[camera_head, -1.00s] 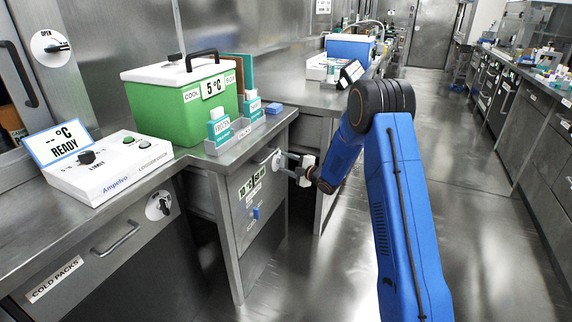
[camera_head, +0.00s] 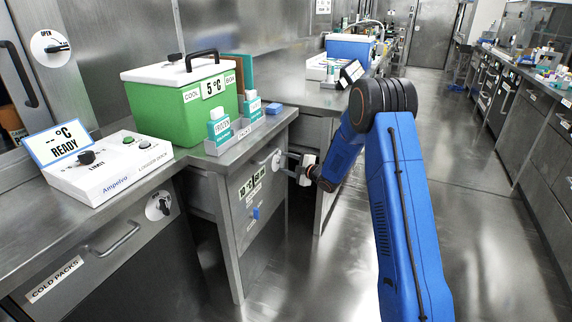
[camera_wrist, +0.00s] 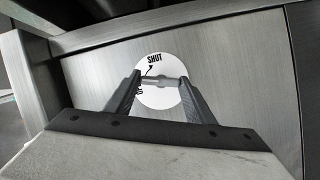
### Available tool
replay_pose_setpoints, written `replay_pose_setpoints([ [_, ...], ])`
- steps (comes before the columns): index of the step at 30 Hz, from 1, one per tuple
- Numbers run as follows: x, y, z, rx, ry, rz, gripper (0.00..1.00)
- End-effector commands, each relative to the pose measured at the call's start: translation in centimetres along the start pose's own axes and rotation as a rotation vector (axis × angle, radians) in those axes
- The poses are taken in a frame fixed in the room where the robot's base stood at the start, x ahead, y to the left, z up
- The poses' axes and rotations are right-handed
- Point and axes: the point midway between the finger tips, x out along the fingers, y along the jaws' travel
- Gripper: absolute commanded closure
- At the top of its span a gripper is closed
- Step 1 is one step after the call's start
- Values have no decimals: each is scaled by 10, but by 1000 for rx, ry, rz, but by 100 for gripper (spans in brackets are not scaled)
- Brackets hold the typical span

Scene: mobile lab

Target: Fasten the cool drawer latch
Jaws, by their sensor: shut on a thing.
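The latch has a white round plate that shows in the wrist view (camera_wrist: 150,95), with the word SHUT and an arrow at its top. A grey latch lever (camera_wrist: 160,81) lies nearly level across the plate. My gripper (camera_wrist: 160,85) is shut on the lever, one finger at each side. In the head view my gripper (camera_head: 286,163) reaches from the right to the latch plate (camera_head: 274,160) on the upper part of the drawer front (camera_head: 238,205). The fingers cover part of the plate's lettering.
A green cool box (camera_head: 180,108) marked 5 °C stands on the bench above, beside racks of small boxes (camera_head: 220,128). A white control panel (camera_head: 108,165) and the COLD PACKS drawer (camera_head: 100,262) are at the left. The floor (camera_head: 470,190) on the right is clear.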

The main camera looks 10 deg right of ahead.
Motion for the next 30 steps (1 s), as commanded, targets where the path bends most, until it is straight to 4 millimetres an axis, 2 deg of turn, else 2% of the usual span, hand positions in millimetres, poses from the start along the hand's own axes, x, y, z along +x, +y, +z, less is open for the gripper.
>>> replay_pose_setpoints([
  [30,2,4,5,806,0,-336,74],
])
